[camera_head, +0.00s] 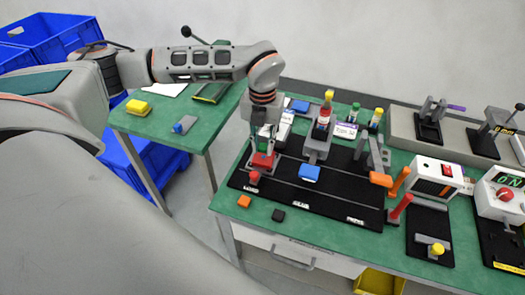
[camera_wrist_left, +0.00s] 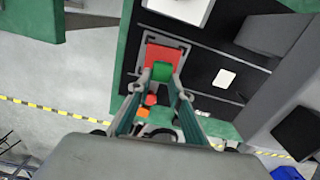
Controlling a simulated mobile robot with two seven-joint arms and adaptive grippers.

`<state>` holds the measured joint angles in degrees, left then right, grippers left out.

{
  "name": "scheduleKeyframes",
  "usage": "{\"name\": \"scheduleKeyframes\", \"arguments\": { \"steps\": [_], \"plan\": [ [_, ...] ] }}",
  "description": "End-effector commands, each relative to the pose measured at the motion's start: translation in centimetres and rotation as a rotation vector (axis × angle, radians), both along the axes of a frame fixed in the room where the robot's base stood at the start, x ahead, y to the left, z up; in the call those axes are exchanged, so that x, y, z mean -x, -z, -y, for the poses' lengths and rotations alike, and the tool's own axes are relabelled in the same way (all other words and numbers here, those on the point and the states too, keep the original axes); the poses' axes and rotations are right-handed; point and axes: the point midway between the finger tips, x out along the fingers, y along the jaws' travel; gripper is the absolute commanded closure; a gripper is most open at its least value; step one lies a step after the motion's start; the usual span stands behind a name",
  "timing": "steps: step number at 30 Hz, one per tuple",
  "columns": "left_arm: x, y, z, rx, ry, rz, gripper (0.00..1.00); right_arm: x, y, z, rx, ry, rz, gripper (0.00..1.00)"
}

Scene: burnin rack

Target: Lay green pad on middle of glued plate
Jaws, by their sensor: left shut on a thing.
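My left gripper (camera_head: 264,143) hangs fingers-down over the left station of the black board. In the left wrist view its fingers (camera_wrist_left: 161,86) are shut on a small green pad (camera_wrist_left: 162,71). Beyond the pad in that view is a red plate (camera_wrist_left: 167,53) in a grey fixture, partly covered by the pad. The red plate (camera_head: 262,161) also shows below the gripper in the head view. I cannot tell whether the pad touches it, and no glue is visible on it. My right gripper is not in view.
A red-handled lever (camera_head: 401,207) stands to the right.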

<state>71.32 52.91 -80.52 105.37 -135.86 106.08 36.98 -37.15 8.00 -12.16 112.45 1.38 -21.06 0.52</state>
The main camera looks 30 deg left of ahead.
Motion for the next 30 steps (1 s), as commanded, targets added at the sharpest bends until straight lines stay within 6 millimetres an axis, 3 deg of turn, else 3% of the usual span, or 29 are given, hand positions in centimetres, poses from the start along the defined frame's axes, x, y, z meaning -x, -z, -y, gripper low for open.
{"name": "scheduleKeyframes", "arguments": {
  "steps": [6, 17, 18, 19, 30],
  "plan": [
    [0.0, 2.8, 0.0, -0.001, -0.001, -0.001, 0.87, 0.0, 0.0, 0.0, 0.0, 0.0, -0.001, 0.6],
    [0.0, 3.2, 0.0, -0.001, 0.0, -0.001, 0.87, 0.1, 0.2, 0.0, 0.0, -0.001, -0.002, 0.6],
    [0.0, 3.1, 0.0, -0.001, 0.0, 0.0, 0.72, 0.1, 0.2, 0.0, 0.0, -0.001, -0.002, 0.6],
    [0.0, 3.1, 0.0, -0.001, 0.0, 0.0, 0.64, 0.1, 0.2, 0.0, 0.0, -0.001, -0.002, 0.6],
    [0.0, 2.9, 0.0, -0.001, 0.0, 0.0, 0.63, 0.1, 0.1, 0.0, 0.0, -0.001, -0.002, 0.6]
  ]
}}
